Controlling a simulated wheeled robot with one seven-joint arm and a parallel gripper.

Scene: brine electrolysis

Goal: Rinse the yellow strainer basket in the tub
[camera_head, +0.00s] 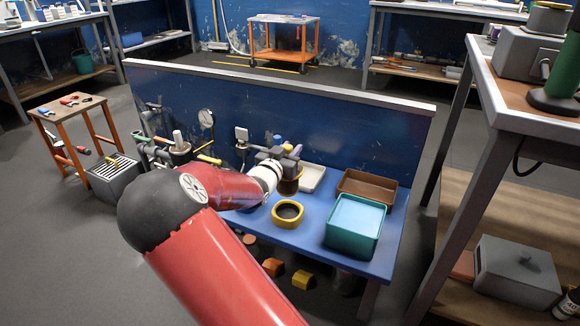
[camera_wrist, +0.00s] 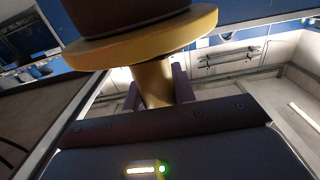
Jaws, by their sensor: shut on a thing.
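My gripper (camera_head: 290,155) is over the blue bench, in front of the blue panel. In the wrist view its two purple fingers (camera_wrist: 157,86) are shut on the yellow neck of the strainer basket (camera_wrist: 150,42). The basket has a wide yellow rim and a dark brown body. In the head view, a dark brown part of the basket (camera_head: 288,186) shows just below my gripper; the rest is mostly hidden. The teal tub (camera_head: 350,242), with a light blue surface inside, stands on the bench at right, apart from the basket.
A yellow ring with a dark centre (camera_head: 288,222) sits on the bench, left of the tub. A brown tray (camera_head: 380,181) and a whitish tray (camera_head: 314,174) stand behind. Pipes with a gauge (camera_head: 206,118) are at left. A taller workbench (camera_head: 500,115) is at right.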

